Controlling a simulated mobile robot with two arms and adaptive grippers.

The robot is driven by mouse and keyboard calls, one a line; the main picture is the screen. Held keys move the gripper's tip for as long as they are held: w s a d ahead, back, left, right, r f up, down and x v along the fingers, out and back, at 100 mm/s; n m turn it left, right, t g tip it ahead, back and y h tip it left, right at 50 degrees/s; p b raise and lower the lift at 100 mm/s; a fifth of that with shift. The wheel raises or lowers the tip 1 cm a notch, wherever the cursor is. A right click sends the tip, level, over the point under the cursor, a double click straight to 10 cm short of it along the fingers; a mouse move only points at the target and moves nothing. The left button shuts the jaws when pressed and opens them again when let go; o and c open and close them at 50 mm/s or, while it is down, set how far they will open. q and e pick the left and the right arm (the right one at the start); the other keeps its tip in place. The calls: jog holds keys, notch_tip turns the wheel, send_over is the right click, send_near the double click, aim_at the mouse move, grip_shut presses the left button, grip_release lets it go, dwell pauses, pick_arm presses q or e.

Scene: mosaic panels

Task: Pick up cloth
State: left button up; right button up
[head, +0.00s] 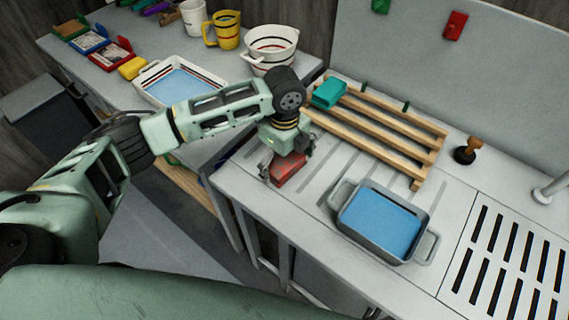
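My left gripper (287,167) points down at the left end of the grey counter. A red folded piece (290,171), possibly the cloth, lies directly beneath and between its fingers. The gripper hides part of it, and I cannot tell whether the fingers press on it. A teal folded piece (328,93), which may also be a cloth, lies on the left end of the wooden slatted rack (385,128), apart from the gripper. My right gripper is out of view.
A grey basin of blue water (430,249) stands right of the gripper. A dark stamp-like tool with a wooden handle (467,150) stands beyond. A white tray (212,79), striped bucket (272,45) and yellow mug (226,30) stand on the far left table. A slotted drain (512,270) is at right.

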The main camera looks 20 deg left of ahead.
aim_at(285, 161)
pick_arm(q)
jog(key=c, duration=0.7)
jog(key=shift+w+r, duration=0.1)
jog(key=shift+r, duration=0.5)
notch_tip(285, 161, up, 2)
jog(key=shift+r+b, duration=0.25)
jog(key=shift+b, duration=0.35)
jog(key=s+d+r, duration=0.1)
jog(key=d+r, duration=0.1)
jog(key=d, duration=0.1)
jog(key=s+d+r+b, duration=0.1)
jog(key=s+d+r, duration=0.1)
jog(key=d+r, duration=0.1)
jog(key=s+d+r+b, duration=0.1)
jog(key=d+r, duration=0.1)
jog(key=d, duration=0.3)
jog(key=shift+s+r, duration=0.2)
jog(key=shift+s, duration=0.05)
